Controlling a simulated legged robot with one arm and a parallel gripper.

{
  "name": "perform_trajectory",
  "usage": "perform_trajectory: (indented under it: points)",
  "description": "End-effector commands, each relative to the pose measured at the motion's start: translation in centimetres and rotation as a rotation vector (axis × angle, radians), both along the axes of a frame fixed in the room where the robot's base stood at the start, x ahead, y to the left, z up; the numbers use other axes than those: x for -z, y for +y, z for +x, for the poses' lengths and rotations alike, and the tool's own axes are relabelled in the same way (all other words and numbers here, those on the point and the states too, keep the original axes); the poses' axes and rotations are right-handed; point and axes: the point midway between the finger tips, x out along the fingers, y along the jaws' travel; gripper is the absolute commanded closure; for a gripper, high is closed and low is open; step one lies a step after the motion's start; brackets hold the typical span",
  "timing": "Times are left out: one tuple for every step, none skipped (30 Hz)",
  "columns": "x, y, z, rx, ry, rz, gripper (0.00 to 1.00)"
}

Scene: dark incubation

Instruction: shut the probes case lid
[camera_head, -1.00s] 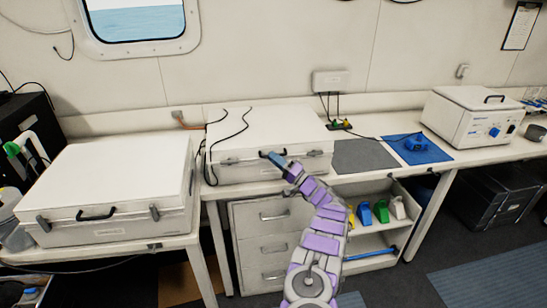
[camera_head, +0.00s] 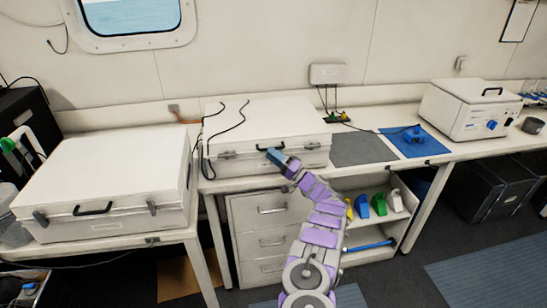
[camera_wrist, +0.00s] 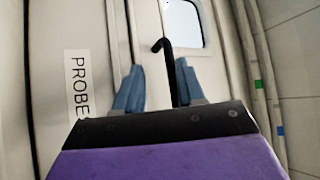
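The probes case (camera_head: 262,121) is the white case on the middle of the bench. Its lid lies flat across the top; I cannot tell whether the seam is fully closed. In the wrist view a label reading "PROBE" (camera_wrist: 78,83) shows on its front. My gripper (camera_head: 275,157) is at the case front, by the black handle. In the wrist view my gripper (camera_wrist: 158,85) has its two blue fingers apart, with the black handle (camera_wrist: 167,62) showing between them. I cannot tell whether they touch it.
Another white case (camera_head: 105,180) with its lid down stands on the left table. A grey mat (camera_head: 362,149), a blue mat (camera_head: 425,146) and a white lab device (camera_head: 470,110) lie to the right. Black cables (camera_head: 228,133) run over the probes case lid. Drawers (camera_head: 270,235) are below.

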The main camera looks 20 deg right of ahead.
Motion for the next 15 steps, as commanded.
perform_trajectory:
  points:
    - [-0.1,0.0,0.0,0.000,0.000,0.000,0.62]
    - [-0.1,0.0,0.0,0.000,-0.001,0.000,0.62]
    - [-0.1,0.0,0.0,0.000,-0.002,0.000,0.62]
    - [-0.2,0.0,0.0,0.000,-0.002,0.000,0.62]
    - [-0.2,0.0,0.0,0.000,-0.003,-0.001,0.62]
    - [-0.2,0.0,-0.1,0.000,-0.004,0.000,0.62]
    - [-0.3,0.0,-0.1,0.000,-0.004,0.000,0.62]
    - [-0.3,0.0,-0.1,0.000,-0.004,-0.001,0.62]
    - [-0.3,0.0,-0.1,0.000,-0.005,0.000,0.62]
    - [-0.3,0.0,-0.1,0.000,-0.005,0.000,0.62]
    - [-0.3,0.0,-0.2,0.000,-0.005,0.000,0.62]
    - [-0.2,-0.2,-0.4,0.000,-0.004,-0.001,0.62]
    - [-0.1,-0.3,-0.5,0.000,-0.004,-0.001,0.62]
    - [0.0,-0.5,-0.7,0.000,-0.004,-0.001,0.62]
    - [0.2,-0.8,-1.1,0.000,-0.004,-0.001,0.62]
